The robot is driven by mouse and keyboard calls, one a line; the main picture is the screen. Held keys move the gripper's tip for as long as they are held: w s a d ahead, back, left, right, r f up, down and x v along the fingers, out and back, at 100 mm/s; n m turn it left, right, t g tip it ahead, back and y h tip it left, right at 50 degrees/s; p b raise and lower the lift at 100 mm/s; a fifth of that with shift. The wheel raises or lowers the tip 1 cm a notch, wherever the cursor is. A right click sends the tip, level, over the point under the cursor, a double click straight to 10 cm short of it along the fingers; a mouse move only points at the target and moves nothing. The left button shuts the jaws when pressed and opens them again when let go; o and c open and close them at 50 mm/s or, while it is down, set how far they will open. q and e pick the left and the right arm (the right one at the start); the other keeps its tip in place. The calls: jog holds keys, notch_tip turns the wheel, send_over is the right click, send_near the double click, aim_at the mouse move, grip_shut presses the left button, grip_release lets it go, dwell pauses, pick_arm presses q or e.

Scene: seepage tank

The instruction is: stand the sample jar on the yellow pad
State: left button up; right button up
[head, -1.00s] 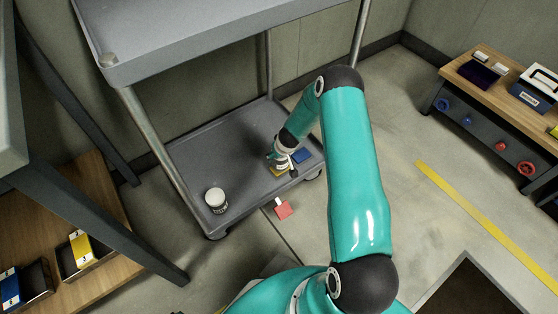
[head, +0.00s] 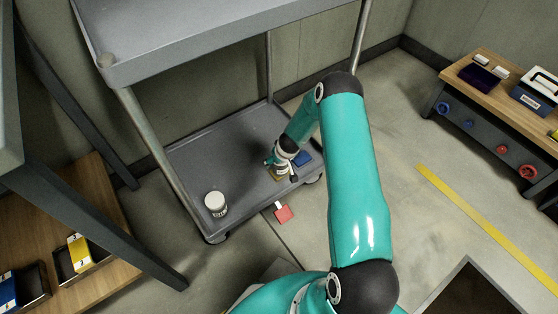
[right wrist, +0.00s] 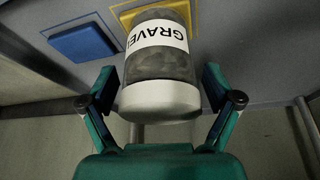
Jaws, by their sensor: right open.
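In the right wrist view, a clear jar (right wrist: 160,66) with grey contents, a white label reading "GRAVEL" and a pale lid has its base over the yellow pad (right wrist: 126,17). It looks upright on the pad, though the contact is hidden. My right gripper (right wrist: 160,104) is open, one finger on each side of the jar, with gaps between. In the head view, my right gripper (head: 278,168) is low over the cart's lower shelf and mostly hides this jar and pad. Another white-lidded jar (head: 215,203) stands near the shelf's front left corner. My left gripper is out of view.
A blue pad (head: 303,158) lies right of the gripper on the lower shelf (head: 215,150); it also shows in the wrist view (right wrist: 83,43). A red tag (head: 284,213) is by the shelf's front edge. The cart's upper shelf (head: 200,60) and posts enclose the space.

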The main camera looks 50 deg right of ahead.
jog(key=p+v, duration=0.5)
jog(key=v, duration=0.7)
jog(key=s+a+f+n+y, duration=0.1)
jog(key=a, duration=0.8)
jog(key=s+a+f+n+y, duration=0.1)
jog(key=a+f+y, duration=0.1)
jog(key=a, duration=0.6)
jog(key=s+a+n+g+y, duration=0.1)
jog(key=s+a+g+y, duration=0.1)
jog(key=s+a, duration=0.55)
jog(key=s+a+g+y, duration=0.1)
jog(key=s+a, duration=0.3)
jog(key=a, duration=0.7)
notch_tip(320, 180, up, 34)
jog(key=p, duration=3.3)
jog(key=shift+w+d+r, duration=0.2)
jog(key=shift+w+d, duration=0.05)
